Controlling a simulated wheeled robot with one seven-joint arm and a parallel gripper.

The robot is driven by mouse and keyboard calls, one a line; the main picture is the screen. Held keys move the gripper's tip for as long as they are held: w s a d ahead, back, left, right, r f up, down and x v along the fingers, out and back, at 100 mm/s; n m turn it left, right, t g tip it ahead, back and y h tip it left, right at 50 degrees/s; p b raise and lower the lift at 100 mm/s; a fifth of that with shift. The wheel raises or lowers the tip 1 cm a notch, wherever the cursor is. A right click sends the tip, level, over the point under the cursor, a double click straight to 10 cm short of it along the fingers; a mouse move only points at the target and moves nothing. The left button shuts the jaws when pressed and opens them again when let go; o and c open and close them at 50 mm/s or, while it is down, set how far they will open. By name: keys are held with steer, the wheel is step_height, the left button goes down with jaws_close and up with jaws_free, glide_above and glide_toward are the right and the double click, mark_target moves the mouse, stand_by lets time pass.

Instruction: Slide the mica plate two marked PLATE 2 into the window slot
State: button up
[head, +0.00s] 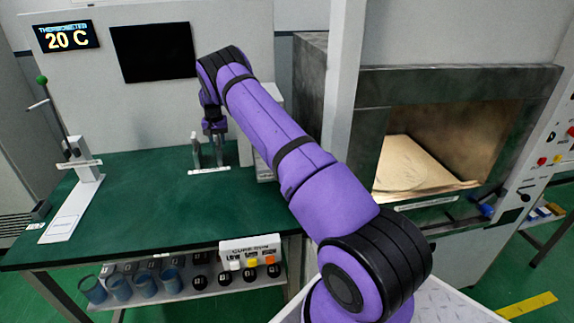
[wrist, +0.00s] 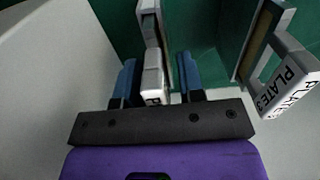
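In the wrist view a pale grey plate handle (wrist: 153,78) with a white label stands between my blue fingers. Only a "P" shows on its label; the number is hidden, so I cannot tell for sure that it is PLATE 2. My gripper (wrist: 158,80) is open around the handle, with a narrow gap on each side. In the head view my gripper (head: 216,130) points down over the plate stand on the green bench, and my wrist hides much of it. I cannot make out the window slot.
A handle marked PLATE 3 (wrist: 290,85) stands close to the right of my fingers. In the head view a lever stand (head: 80,170) is on the left of the bench (head: 140,205). The open oven cavity (head: 450,140) with a pale sheet (head: 408,165) is at the right.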

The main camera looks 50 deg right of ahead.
jaws_close()
steer(key=shift+r, duration=0.2)
steer(key=shift+r, duration=2.8)
